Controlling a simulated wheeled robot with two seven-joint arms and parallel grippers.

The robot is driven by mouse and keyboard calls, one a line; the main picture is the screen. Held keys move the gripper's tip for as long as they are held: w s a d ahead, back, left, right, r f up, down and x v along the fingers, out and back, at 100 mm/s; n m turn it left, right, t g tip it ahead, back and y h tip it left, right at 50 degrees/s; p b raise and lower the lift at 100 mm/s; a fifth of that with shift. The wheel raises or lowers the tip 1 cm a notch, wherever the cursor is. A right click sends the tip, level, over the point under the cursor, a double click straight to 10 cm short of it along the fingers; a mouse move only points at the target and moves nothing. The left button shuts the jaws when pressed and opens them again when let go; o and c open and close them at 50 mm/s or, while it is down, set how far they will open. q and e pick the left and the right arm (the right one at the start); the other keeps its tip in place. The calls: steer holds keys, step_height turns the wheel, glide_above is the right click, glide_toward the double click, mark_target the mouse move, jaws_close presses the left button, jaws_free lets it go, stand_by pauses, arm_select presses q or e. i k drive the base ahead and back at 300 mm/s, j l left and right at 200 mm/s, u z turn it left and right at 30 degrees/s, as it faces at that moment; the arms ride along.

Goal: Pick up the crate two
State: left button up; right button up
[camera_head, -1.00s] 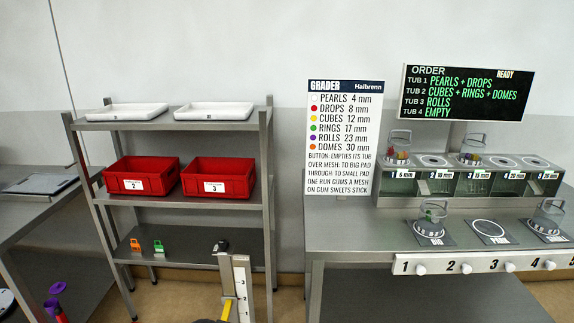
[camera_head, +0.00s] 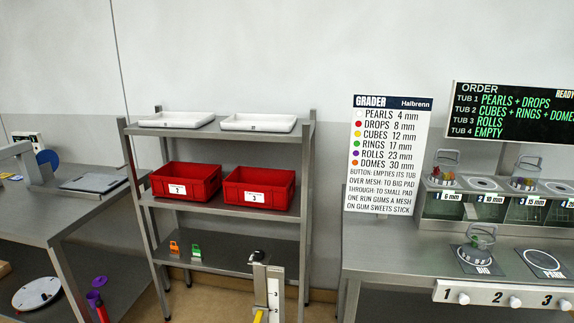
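Crate two is a red open-topped crate (camera_head: 186,181) with a white label marked 2. It stands on the middle shelf of the metal rack, on the left. A similar red crate marked 3 (camera_head: 260,187) stands just to its right with a narrow gap. Neither of my grippers shows in the head view.
The rack's middle shelf (camera_head: 230,212) carries both crates, with white trays (camera_head: 258,123) above and small orange and green items (camera_head: 196,251) below. A post with numbers (camera_head: 268,290) stands in front. Steel tables flank the rack, the right one holding the grader (camera_head: 500,205).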

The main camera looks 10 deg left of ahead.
mark_target(196, 182)
steer(key=u, duration=1.2)
